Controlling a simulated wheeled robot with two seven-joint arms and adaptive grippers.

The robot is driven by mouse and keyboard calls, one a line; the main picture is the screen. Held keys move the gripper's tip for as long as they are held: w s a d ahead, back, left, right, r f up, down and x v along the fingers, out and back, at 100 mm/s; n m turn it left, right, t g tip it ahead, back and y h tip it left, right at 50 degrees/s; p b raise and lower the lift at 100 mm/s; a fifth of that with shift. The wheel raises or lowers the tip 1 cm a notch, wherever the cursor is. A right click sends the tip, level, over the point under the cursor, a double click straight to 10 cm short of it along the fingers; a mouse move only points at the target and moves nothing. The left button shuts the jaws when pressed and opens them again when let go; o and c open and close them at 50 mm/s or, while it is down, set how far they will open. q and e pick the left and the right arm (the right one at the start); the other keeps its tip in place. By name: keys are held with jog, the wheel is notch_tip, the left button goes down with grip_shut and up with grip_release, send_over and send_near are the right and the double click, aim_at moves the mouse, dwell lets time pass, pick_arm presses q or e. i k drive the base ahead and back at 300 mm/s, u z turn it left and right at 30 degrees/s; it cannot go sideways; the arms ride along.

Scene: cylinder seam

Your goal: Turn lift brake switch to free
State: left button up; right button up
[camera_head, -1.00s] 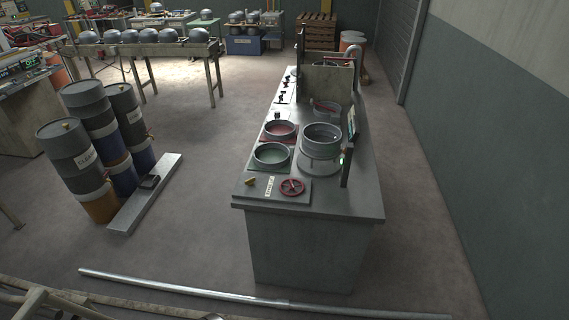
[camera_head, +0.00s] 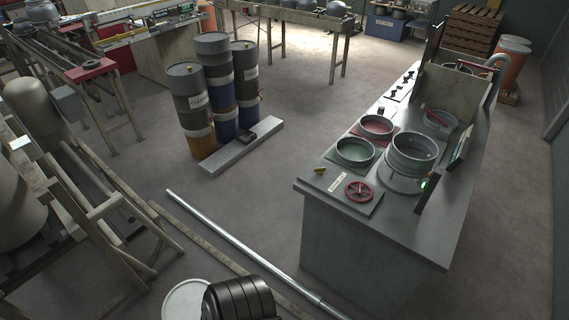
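A grey workbench (camera_head: 330,228) stands right of centre. On its near end a small panel holds a yellow knob (camera_head: 320,171), a pale label plate (camera_head: 337,182) and a red handwheel (camera_head: 359,191). The yellow knob sits at the panel's far left corner, beside the label, and looks like the switch. The label's lettering and the switch's setting are too small to read. Neither of my grippers is in view.
A long metal pole (camera_head: 245,245) lies on the floor left of the bench. Several drums (camera_head: 190,100) stand behind it by a low grey slab (camera_head: 235,152). A wooden frame (camera_head: 100,210) fills the left. A black ribbed object (camera_head: 240,299) is at the bottom edge.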

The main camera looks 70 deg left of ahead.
aim_at(319, 171)
jog(key=u, duration=2.1)
